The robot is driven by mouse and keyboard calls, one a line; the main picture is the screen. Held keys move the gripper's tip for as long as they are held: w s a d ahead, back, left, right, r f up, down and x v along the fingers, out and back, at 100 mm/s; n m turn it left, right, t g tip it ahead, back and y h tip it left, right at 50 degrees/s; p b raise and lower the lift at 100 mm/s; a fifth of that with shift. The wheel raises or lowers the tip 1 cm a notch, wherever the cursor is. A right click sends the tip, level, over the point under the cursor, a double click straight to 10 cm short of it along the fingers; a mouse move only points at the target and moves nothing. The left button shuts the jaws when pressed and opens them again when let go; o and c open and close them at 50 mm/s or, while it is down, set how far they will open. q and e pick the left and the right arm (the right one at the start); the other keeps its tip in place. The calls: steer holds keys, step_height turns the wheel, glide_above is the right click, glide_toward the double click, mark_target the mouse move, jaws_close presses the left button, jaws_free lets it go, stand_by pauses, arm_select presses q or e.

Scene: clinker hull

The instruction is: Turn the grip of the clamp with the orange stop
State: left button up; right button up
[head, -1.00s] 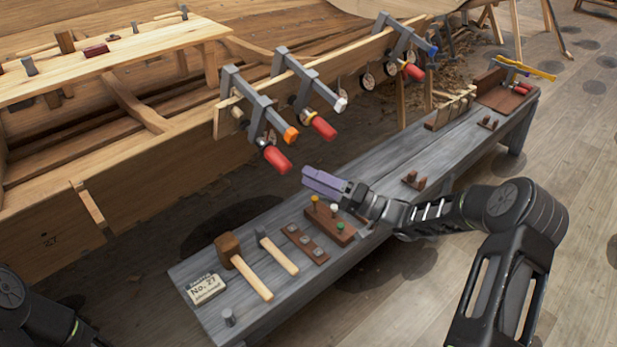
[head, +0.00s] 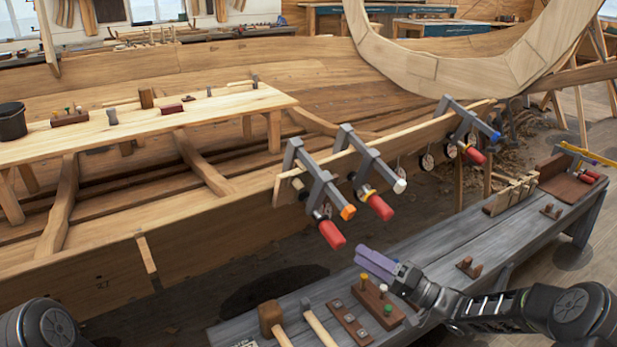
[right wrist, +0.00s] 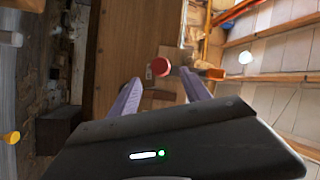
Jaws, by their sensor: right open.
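The clamp with the orange stop (head: 348,212) is the nearest of the clamps on the hull's edge plank in the head view. Its red grip (head: 331,235) hangs down at an angle toward the bench. My right gripper (head: 361,250) has purple fingers and is open, a little right of and below this grip, apart from it. In the right wrist view the round red grip end (right wrist: 160,67) shows ahead, between the two open fingers (right wrist: 161,84). The orange stop (right wrist: 212,74) shows just right of them. My left gripper is out of view.
A clamp with a white stop (head: 399,186) and red grip (head: 380,207) stands close on the right; a blue-stop clamp (head: 495,136) is farther along. Below is the grey bench (head: 440,244) with a pegged block (head: 374,301) and mallet (head: 271,318) under my right arm.

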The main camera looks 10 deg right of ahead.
mark_target(343, 243)
step_height(343, 243, up, 7)
steer(key=d+t+h+b, duration=0.1)
steer(key=t+h+b, duration=0.1)
steer(key=t+h, duration=0.1)
steer(key=a+f+n+h, duration=0.1)
steer(key=n, duration=0.1)
steer(key=a+f+n+h, duration=0.1)
steer(key=a+n, duration=0.1)
steer(key=a+f+n+h, duration=0.1)
steer(key=f+n, duration=0.1)
steer(key=n, duration=0.1)
steer(key=shift+a+g+h, duration=0.2)
steer(key=shift+g+h, duration=0.2)
steer(key=shift+f+n, duration=0.15)
steer(key=shift+n, duration=0.45)
